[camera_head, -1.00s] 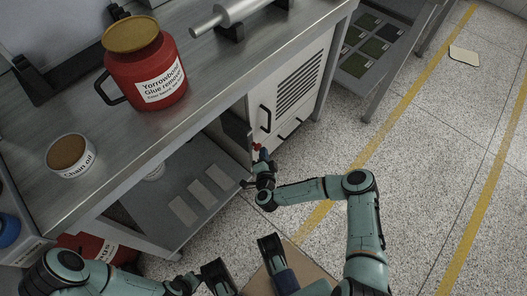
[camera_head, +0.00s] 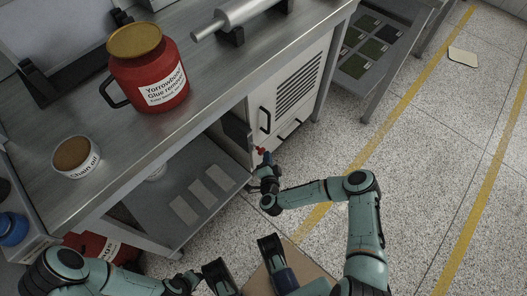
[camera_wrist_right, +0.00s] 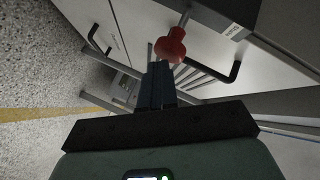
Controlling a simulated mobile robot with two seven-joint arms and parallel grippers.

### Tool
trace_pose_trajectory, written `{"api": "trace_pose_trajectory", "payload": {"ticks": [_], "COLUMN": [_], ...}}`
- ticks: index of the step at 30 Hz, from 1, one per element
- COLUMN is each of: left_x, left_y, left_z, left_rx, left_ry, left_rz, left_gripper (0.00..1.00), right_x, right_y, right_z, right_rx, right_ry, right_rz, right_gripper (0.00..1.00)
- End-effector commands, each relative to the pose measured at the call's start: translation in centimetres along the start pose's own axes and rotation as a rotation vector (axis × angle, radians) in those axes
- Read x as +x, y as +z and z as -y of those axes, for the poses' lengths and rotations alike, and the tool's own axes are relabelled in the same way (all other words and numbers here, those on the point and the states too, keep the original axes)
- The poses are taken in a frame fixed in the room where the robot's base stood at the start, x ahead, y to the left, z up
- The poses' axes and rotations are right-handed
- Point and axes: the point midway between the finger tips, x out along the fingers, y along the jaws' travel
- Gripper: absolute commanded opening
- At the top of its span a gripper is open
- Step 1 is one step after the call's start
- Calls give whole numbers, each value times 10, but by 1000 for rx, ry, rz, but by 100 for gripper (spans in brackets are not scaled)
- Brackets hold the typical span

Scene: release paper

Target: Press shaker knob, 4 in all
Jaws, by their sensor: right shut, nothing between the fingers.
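The red shaker knob (camera_head: 261,150) sticks out on a short metal stem near the lower left corner of the white cabinet's front. In the right wrist view the round red knob (camera_wrist_right: 171,46) is just beyond the fingertips. My right gripper (camera_head: 265,158) is shut and empty, its dark fingers (camera_wrist_right: 159,66) pointing at the knob from the near side. The tips overlap the knob's lower edge in the picture; I cannot tell whether they touch it. My left arm comes in at the lower left; its finger state is not clear.
The white cabinet (camera_head: 300,70) has black handles and a vent grille under the metal bench (camera_head: 215,62). On the bench stand a red glue remover jug (camera_head: 164,90) and a chain oil tin (camera_head: 84,168). A lower shelf (camera_head: 178,180) lies left of my right gripper. Open speckled floor lies right.

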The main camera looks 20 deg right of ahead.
Motion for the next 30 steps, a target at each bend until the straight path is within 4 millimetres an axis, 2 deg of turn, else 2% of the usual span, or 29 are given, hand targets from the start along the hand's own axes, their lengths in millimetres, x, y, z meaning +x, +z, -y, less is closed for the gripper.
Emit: {"api": "trace_pose_trajectory", "payload": {"ticks": [6, 19, 30], "left_x": [-9, -11, -33], "left_y": [0, 0, 0], "left_z": [-2, -2, -6], "left_rx": [1, 1, 2], "left_ry": [1, 1, 5], "left_rz": [-2, -3, -9], "left_gripper": [43, 43, 43], "right_x": [-8, -10, -35], "right_y": [-6, -8, -27], "right_z": [-4, -8, -24], "right_rx": [0, -1, -1], "right_ry": [-1, 1, 0], "right_rz": [1, 0, -1], "right_gripper": [0, 0, 0]}}
